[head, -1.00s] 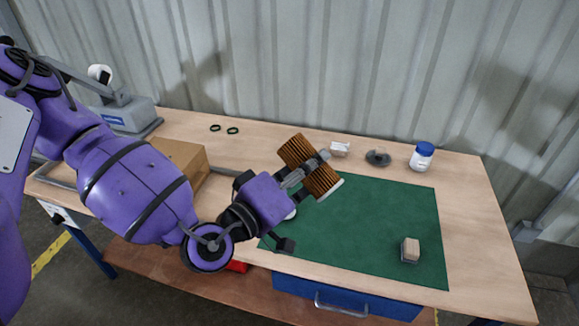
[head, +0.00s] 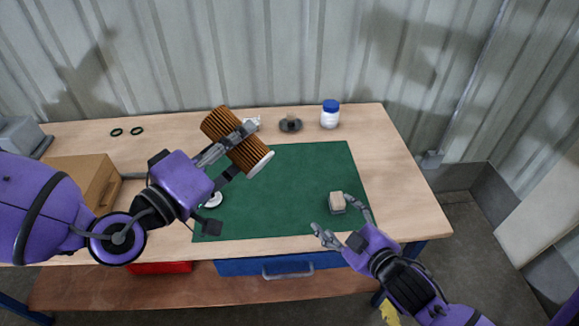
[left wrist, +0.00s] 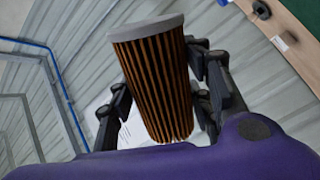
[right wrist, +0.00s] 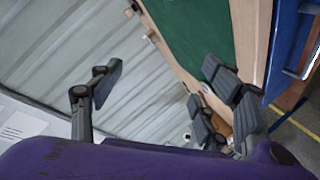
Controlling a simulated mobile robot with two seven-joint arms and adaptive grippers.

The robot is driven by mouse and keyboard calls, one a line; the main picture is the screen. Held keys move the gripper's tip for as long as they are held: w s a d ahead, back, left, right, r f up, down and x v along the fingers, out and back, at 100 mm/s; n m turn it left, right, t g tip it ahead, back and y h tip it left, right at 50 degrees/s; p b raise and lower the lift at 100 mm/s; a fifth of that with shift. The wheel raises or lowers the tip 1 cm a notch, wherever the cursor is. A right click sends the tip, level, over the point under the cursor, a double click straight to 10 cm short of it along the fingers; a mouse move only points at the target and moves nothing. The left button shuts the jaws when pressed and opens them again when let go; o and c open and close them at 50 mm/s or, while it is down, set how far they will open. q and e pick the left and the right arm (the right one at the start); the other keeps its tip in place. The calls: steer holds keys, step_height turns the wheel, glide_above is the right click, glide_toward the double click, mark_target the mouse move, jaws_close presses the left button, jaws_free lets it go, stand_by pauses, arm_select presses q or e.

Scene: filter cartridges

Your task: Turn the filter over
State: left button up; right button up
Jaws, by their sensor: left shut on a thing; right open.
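The filter (head: 221,127) is a brown pleated cylinder with a pale grey end cap, held tilted above the back left of the green mat (head: 290,180). Its grey cap is at the lower right end in the head view. My left gripper (head: 243,150) is shut on the filter's side. In the left wrist view the filter (left wrist: 157,85) sits between the fingers (left wrist: 160,100), grey cap at the top. My right gripper (head: 343,216) is open and empty near the mat's front right, close to a small beige-topped block (head: 337,202). The right wrist view shows its fingers (right wrist: 165,85) spread apart.
A white jar with a blue lid (head: 330,115), a dark round piece (head: 291,125) and a small white item (head: 252,122) stand at the back. Two dark rings (head: 127,131) and a cardboard box (head: 85,180) are at left. A white disc (head: 213,200) lies at the mat's left edge.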

mark_target(268, 159)
steer(key=w+a+r+n+y, duration=0.1)
steer(key=a+r+n+y, duration=0.25)
steer(key=r+n, duration=0.5)
steer(key=a+r+n+y, duration=0.3)
steer(key=a+r+n, duration=0.1)
steer(key=r+n, duration=0.45)
steer(key=s+a+r+n+y, duration=0.1)
steer(key=s+r+n, duration=0.1)
steer(key=n, duration=0.2)
steer(key=s+a+r+n+g, duration=0.1)
steer(key=s+a+r+n, duration=0.1)
steer(key=n, duration=0.3)
steer(key=s+a+r+n+g+y, duration=0.1)
steer(key=s+r+n, duration=0.1)
steer(key=n, duration=0.3)
steer(key=shift+s+a+r+y, duration=0.1)
steer(key=shift+s+a+y, duration=0.1)
steer(key=shift+a+y, duration=0.15)
steer(key=n, duration=0.2)
steer(key=shift+s+r+n+g, duration=0.15)
steer(key=shift+n+g, duration=0.15)
steer(key=shift+a, duration=0.1)
steer(key=shift+w+a+n, duration=0.3)
steer(key=shift+w+a, duration=0.1)
steer(key=shift+w, duration=0.05)
steer(key=x, duration=1)
steer(key=shift+w+a+r, duration=0.15)
steer(key=shift+w+a, duration=0.05)
steer(key=shift+a, duration=0.15)
